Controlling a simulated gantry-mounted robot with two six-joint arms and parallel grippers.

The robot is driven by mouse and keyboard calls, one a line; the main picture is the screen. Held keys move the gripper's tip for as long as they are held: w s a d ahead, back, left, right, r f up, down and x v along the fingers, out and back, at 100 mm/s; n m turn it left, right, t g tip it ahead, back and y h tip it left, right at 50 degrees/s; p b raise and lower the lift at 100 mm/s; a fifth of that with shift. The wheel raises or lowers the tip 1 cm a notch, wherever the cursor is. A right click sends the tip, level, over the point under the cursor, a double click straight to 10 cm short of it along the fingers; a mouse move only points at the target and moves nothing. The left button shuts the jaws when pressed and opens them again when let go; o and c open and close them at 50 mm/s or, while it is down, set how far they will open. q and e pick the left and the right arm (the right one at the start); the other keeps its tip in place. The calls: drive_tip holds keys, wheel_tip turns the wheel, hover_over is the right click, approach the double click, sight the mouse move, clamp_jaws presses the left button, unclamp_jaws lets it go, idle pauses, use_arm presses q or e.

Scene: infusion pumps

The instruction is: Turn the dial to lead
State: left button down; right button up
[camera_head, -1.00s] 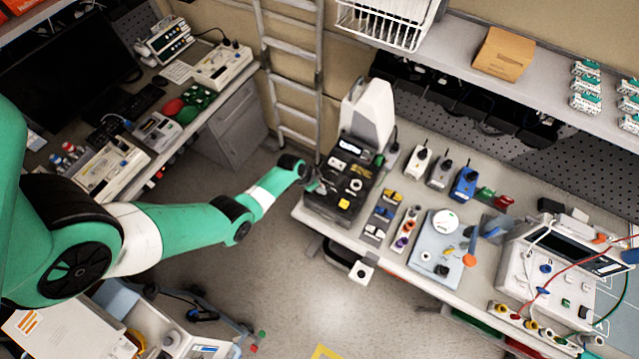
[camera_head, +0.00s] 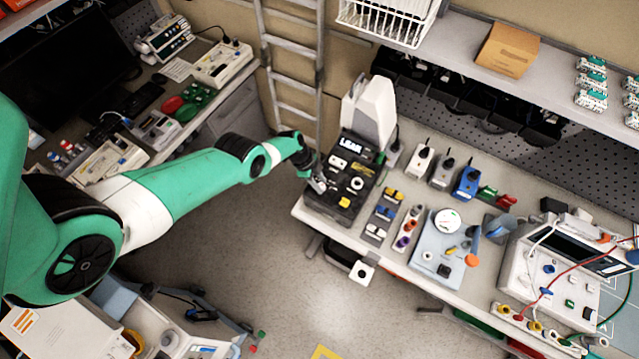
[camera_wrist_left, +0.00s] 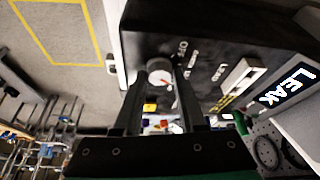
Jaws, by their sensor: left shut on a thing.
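A black tester unit (camera_head: 318,207) stands at the left end of the right bench, with a white upright part behind it. Its display (camera_head: 349,144) is lit and reads LEAK, also legible in the wrist view (camera_wrist_left: 287,88). A pale round dial (camera_wrist_left: 160,76) sits on the black panel between my left gripper's fingers (camera_wrist_left: 163,80), which are shut on it. Small white labels lie beside the dial; OFF is the clearest, the others are hard to read.
A yellow button (camera_head: 344,203) and other small controls sit on the same panel close to my gripper. Blue and grey boxes with knobs stand to the right on the bench (camera_head: 390,262). A ladder (camera_head: 292,85) stands behind my left arm.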

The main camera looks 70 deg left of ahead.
use_arm(q)
drive_tip(key=shift+f+m, duration=0.1)
drive_tip(key=shift+m, duration=0.2)
drive_tip(key=shift+c, duration=2.4)
unclamp_jaws()
